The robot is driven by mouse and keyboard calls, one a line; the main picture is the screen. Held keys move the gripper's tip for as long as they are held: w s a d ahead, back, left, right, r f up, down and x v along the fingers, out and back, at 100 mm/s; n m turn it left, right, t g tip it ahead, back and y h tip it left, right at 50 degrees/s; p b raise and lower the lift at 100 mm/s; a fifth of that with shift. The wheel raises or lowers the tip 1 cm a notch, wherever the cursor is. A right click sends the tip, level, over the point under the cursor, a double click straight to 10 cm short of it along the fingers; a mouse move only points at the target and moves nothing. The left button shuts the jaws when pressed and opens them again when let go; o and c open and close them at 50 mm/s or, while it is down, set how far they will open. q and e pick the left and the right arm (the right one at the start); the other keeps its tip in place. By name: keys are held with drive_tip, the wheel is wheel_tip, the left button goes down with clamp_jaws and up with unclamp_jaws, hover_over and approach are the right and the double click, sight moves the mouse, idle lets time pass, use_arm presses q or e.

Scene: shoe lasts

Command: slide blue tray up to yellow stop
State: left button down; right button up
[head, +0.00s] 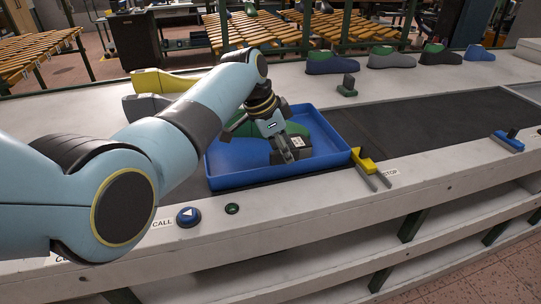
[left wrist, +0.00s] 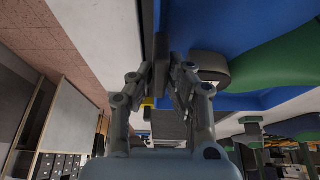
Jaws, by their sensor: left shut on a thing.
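The blue tray (head: 228,182) lies on the bench with its right end at or very close to the yellow stop (head: 366,161); I cannot tell whether they touch. My left gripper (head: 287,157) points down at the tray's near side. In the left wrist view my fingers (left wrist: 168,80) are closed about the tray's near wall, with the blue tray floor (left wrist: 195,25) beside them. A bit of yellow (left wrist: 147,102) shows beyond the fingers. My right gripper is not in view.
A dark belt (head: 435,118) runs clear to the right of the stop, with a blue clamp-like piece (head: 508,141) at its near edge. Several lasts (head: 390,58) stand along the back. A blue call button (head: 188,217) sits at the front edge.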

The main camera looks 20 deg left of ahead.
use_arm(q)
drive_tip(key=shift+w+d, duration=0.2)
drive_tip(key=shift+d, duration=0.2)
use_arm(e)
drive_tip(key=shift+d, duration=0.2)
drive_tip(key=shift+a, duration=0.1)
use_arm(q)
drive_tip(key=c, duration=1.6)
unclamp_jaws()
drive_tip(key=shift+o, duration=1.4)
drive_tip(key=shift+a+r, duration=0.1)
drive_tip(key=shift+a, duration=0.05)
drive_tip(key=v, duration=1.1)
drive_tip(key=shift+r, duration=0.4)
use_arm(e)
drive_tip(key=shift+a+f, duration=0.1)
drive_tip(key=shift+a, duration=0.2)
